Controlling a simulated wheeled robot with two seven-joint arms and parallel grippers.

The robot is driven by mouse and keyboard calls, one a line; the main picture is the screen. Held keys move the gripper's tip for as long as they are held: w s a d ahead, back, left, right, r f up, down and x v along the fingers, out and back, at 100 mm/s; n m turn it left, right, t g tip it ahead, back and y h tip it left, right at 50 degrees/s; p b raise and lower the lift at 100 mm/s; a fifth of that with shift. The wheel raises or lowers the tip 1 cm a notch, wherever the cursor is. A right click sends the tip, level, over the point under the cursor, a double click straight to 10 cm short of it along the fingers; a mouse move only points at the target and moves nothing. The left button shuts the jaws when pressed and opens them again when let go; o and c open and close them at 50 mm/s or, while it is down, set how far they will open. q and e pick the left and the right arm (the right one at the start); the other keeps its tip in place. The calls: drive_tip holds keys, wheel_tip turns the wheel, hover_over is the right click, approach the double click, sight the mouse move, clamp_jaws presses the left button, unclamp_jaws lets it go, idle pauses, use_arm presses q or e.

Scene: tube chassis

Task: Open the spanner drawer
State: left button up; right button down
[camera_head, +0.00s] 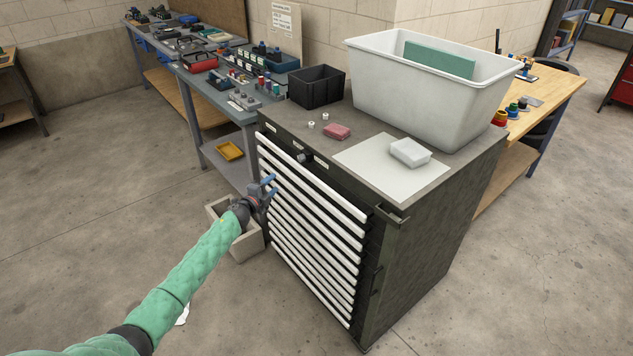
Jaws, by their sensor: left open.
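A dark drawer cabinet (425,255) stands in the middle of the view. Its front has a stack of drawers with long white handle strips (318,241), and all of them look shut. I cannot tell from labels which one is the spanner drawer. My left gripper (270,186) is open, with blue fingers, in front of the upper left part of the drawer front. It looks empty, and I cannot tell whether it touches a handle strip. It hides a short part of the strips behind it. My right gripper does not show.
On the cabinet top are a large white tub (390,95), a black bin (316,87), a pink block (337,131) and a white box (410,152). A beige bin (247,245) stands on the floor by the cabinet's left.

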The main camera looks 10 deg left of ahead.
sight(301, 185)
use_arm(q)
drive_tip(key=s+d+m+g+h, duration=0.3)
drive_tip(key=d+m+h, duration=0.2)
drive_tip(key=d+h, duration=0.1)
drive_tip(key=shift+p+x, duration=1.1)
drive_tip(key=shift+x, duration=2.8)
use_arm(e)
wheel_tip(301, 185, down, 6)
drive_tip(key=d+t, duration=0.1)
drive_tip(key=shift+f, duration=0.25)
use_arm(q)
drive_tip(key=shift+r, duration=0.2)
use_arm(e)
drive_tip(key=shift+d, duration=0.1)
use_arm(q)
drive_tip(key=shift+s, duration=0.1)
clamp_jaws()
